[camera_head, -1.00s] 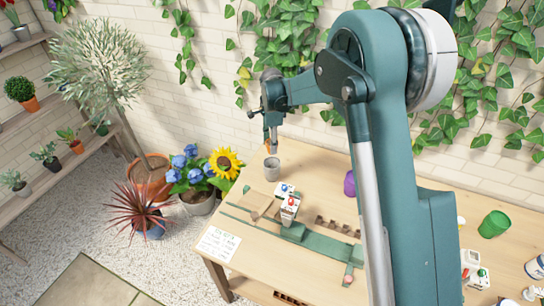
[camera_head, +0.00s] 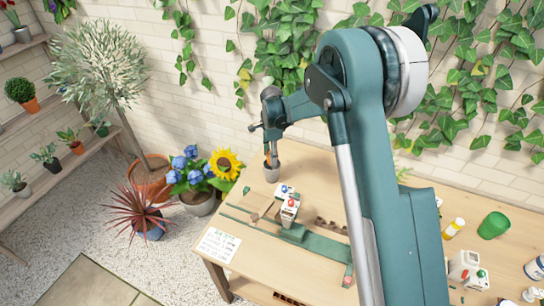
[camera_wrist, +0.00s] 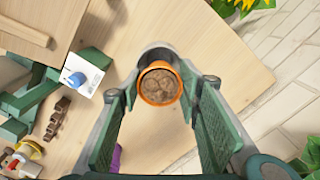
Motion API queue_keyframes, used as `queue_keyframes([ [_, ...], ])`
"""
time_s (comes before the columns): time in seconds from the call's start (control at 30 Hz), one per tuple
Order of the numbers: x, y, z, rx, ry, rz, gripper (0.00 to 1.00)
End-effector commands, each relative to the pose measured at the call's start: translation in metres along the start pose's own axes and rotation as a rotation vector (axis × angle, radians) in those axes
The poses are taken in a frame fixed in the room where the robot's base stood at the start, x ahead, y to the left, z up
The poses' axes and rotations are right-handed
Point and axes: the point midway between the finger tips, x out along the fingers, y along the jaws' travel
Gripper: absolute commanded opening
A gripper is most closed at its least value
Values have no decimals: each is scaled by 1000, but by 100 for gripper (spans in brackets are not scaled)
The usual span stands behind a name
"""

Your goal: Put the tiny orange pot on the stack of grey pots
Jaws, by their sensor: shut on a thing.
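The tiny orange pot (camera_wrist: 160,84) shows an orange rim and is filled with brown, lumpy contents. My gripper (camera_wrist: 160,92) is shut on it, with a green finger on either side. The stack of grey pots (camera_head: 271,174) stands on the table near its back left corner. In the wrist view a grey rim (camera_wrist: 155,52) shows directly behind and around the orange pot. The orange pot is at the stack's mouth; whether it touches the grey pots cannot be told. My gripper is above the stack in the head view.
The wooden table (camera_head: 320,170) is clear around the stack. A sunflower (camera_head: 224,163) stands beyond the left edge.

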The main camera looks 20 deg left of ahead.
Motion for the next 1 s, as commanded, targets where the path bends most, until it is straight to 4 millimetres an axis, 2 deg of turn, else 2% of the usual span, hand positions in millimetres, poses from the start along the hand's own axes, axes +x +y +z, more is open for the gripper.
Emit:
queue_keyframes([
  [0.57,10,0,0,0,0,0,21],
  [0.6,9,0,0,0,0,0,40],
  [0.67,9,0,0,0,0,0,48],
  [1.0,9,0,0,0,0,0,49],
])
